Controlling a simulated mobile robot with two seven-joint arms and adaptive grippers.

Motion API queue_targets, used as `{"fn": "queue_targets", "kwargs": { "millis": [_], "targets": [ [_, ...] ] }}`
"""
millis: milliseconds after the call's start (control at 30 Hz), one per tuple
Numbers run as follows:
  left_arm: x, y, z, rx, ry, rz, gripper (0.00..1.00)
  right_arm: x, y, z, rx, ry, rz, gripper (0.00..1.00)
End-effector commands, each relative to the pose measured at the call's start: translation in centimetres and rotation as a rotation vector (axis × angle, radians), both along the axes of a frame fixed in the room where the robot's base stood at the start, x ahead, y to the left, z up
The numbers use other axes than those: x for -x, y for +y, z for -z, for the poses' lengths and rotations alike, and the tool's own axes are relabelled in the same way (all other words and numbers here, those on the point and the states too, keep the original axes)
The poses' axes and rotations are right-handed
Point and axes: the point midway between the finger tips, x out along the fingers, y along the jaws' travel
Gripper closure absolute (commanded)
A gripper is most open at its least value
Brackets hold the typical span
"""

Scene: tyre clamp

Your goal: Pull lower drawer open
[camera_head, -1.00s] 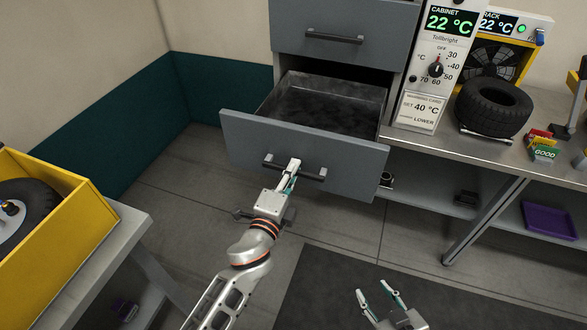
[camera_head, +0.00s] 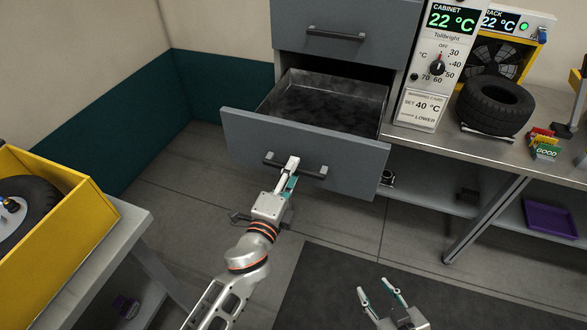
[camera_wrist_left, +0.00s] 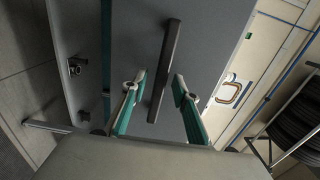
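The lower drawer (camera_head: 300,150) of the grey cabinet is pulled well out, and its dark, empty-looking tray (camera_head: 325,108) shows. Its dark bar handle (camera_head: 312,172) runs across the front. My left gripper (camera_head: 289,170) is at this handle. In the left wrist view, the handle (camera_wrist_left: 165,70) lies between the two teal-padded fingers (camera_wrist_left: 157,92). The fingers are spread, with a gap to the bar on both sides. My right gripper (camera_head: 376,290) is open and empty, low in the head view and away from the drawer.
The upper drawer (camera_head: 345,25) is shut. A bench (camera_head: 465,148) at right carries a control panel (camera_head: 437,65), a tyre (camera_head: 494,105) and coloured cards (camera_head: 545,147). A yellow bin (camera_head: 75,215) with a wheel stands on a table at left. Floor before the drawer is open.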

Motion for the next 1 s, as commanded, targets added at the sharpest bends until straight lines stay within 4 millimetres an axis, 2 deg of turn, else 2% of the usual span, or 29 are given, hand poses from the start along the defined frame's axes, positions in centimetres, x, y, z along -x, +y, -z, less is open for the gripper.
{"fn": "queue_targets", "kwargs": {
  "millis": [300,500,700,1000],
  "targets": [
    [6.1,2.0,0.1,0.000,0.002,0.000,0.71,0.0,0.1,0.0,-0.002,0.000,0.000,0.60],
    [8.8,2.8,0.0,0.002,0.002,-0.001,0.71,0.0,0.1,-0.1,-0.004,-0.001,0.001,0.60],
    [10.0,3.2,0.0,0.000,0.000,0.000,0.71,0.0,0.1,-0.1,-0.004,-0.001,0.001,0.60],
    [10.1,3.3,0.0,0.000,0.000,0.000,0.71,0.0,0.1,-0.1,-0.004,-0.001,0.001,0.60]
  ]
}}
